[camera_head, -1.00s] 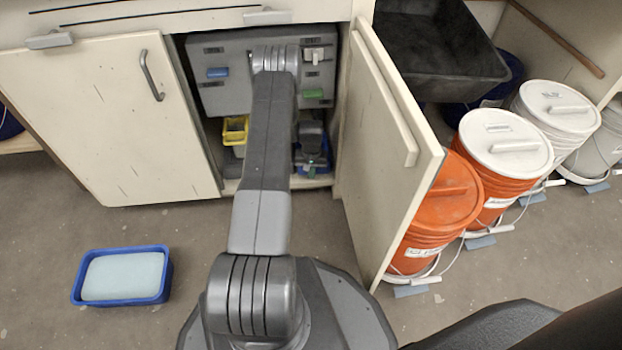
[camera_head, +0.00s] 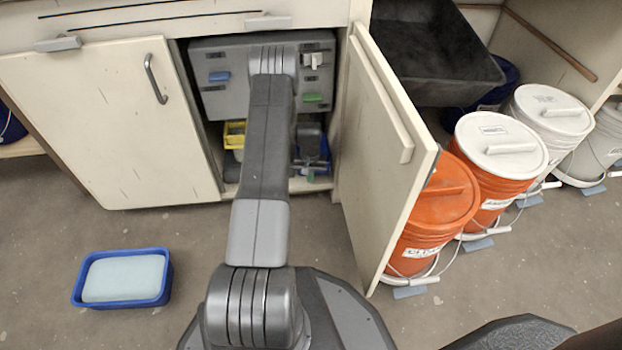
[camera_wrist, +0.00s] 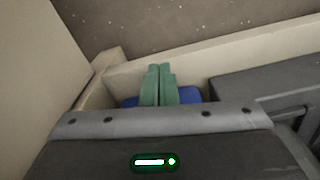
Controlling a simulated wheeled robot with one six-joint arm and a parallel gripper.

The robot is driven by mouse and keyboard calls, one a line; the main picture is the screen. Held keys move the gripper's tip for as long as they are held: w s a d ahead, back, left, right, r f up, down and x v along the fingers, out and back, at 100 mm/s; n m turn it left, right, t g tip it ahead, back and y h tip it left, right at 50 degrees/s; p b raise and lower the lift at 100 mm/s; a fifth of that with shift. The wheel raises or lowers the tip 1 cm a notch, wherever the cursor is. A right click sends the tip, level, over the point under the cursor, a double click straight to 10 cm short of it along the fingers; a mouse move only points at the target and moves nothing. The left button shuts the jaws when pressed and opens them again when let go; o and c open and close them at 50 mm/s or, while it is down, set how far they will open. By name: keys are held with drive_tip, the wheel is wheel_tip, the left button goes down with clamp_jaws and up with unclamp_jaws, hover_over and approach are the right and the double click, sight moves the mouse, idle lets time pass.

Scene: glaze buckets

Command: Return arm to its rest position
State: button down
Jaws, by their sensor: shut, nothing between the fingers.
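My gripper (camera_wrist: 159,84) shows in the wrist view with its two green fingers together and nothing between them. In the head view my arm reaches forward into the open cabinet, and the gripper (camera_head: 311,174) is partly visible low inside it, right of the forearm. A blue thing (camera_wrist: 192,96) lies behind the fingers in the wrist view; contact cannot be told. A grey panel box (camera_head: 215,101) with blue, green and white levers is in the upper cabinet, partly hidden by my arm.
The cabinet door (camera_head: 385,170) stands open close to the right of my arm. A yellow bin (camera_head: 234,130) is left of the forearm. An orange bucket (camera_head: 430,215) and several others line the right. A blue tray (camera_head: 122,302) with a pale block lies on open floor at left.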

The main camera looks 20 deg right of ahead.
wheel_tip(320, 180, up, 7)
drive_tip(key=p, duration=0.2)
idle(0.3)
